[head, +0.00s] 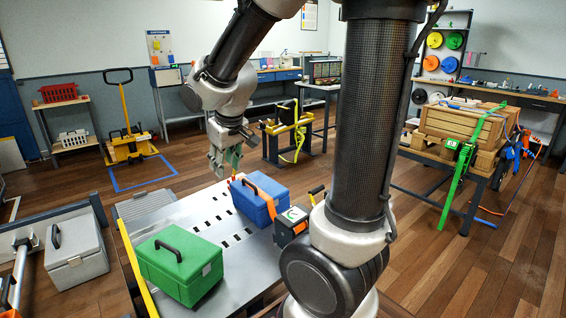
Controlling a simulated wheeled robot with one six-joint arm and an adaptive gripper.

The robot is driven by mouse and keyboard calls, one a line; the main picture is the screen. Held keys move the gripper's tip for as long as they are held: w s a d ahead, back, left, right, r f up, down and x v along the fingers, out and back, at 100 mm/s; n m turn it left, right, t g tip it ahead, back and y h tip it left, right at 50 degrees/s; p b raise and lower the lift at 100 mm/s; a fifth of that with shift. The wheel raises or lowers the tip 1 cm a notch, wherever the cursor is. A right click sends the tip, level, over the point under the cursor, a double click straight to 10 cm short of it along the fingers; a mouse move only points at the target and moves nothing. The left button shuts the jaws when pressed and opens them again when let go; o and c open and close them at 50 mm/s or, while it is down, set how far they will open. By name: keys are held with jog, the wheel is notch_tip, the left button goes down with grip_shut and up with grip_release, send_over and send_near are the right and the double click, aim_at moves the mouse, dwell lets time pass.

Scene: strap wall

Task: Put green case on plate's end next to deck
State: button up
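The green case (181,264), with a dark handle on top, sits upright on the near left part of the grey slotted metal plate (238,237). A blue case (258,203) with an orange strap stands on the plate's right side. My gripper (225,164) hangs in the air above the plate's far end, well away from the green case. Its fingers point down and look apart, with nothing held between them. A ribbed grey surface (139,205) adjoins the plate's far left end; I cannot tell if it is the deck.
A grey case (75,252) stands left of the plate, beyond a yellow edge bar (137,270). A black and orange box (292,226) is beside the blue case. My arm hides part of the right side. The plate's middle is clear.

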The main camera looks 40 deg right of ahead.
jog(key=s+d+r, duration=0.2)
jog(key=s+r, duration=0.1)
jog(key=s, duration=0.7)
jog(key=s+d+r+m, duration=0.1)
jog(key=s+r, duration=0.2)
jog(key=s, duration=0.7)
jog(key=shift+d+r+m+y, duration=0.15)
jog(key=shift+d+m+y, duration=0.15)
jog(key=shift+d, duration=0.05)
jog(key=shift+s, duration=0.1)
